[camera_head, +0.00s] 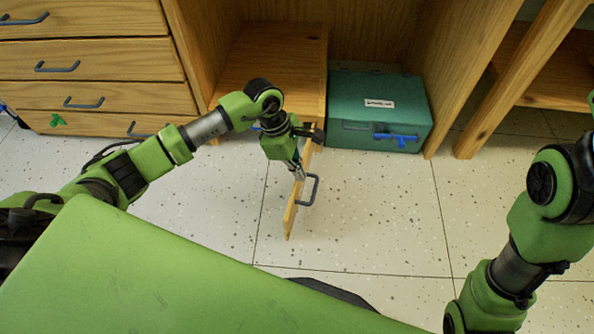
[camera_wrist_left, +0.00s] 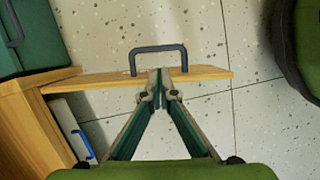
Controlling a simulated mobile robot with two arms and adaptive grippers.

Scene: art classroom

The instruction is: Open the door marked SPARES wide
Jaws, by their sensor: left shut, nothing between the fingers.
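A wooden door (camera_head: 291,212) with a dark grey bar handle (camera_head: 314,190) stands swung out from the low cabinet, edge-on to the head camera. Its marking cannot be read from here. In the left wrist view the door (camera_wrist_left: 205,75) crosses the picture, its handle (camera_wrist_left: 158,50) on the far side. My left gripper (camera_head: 299,176) is shut and empty, beside the door on the side away from the handle. Its fingertips (camera_wrist_left: 160,76) overlap the door edge in the wrist view; I cannot tell whether they touch. My right arm shows at the right; its gripper is out of view.
A teal case (camera_head: 375,105) with a white label and blue latch stands right of the door. In the wrist view a pale object with a blue handle (camera_wrist_left: 82,143) sits behind the door. Drawers (camera_head: 95,62) are at the left. Speckled floor (camera_head: 385,220) lies clear right of the door.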

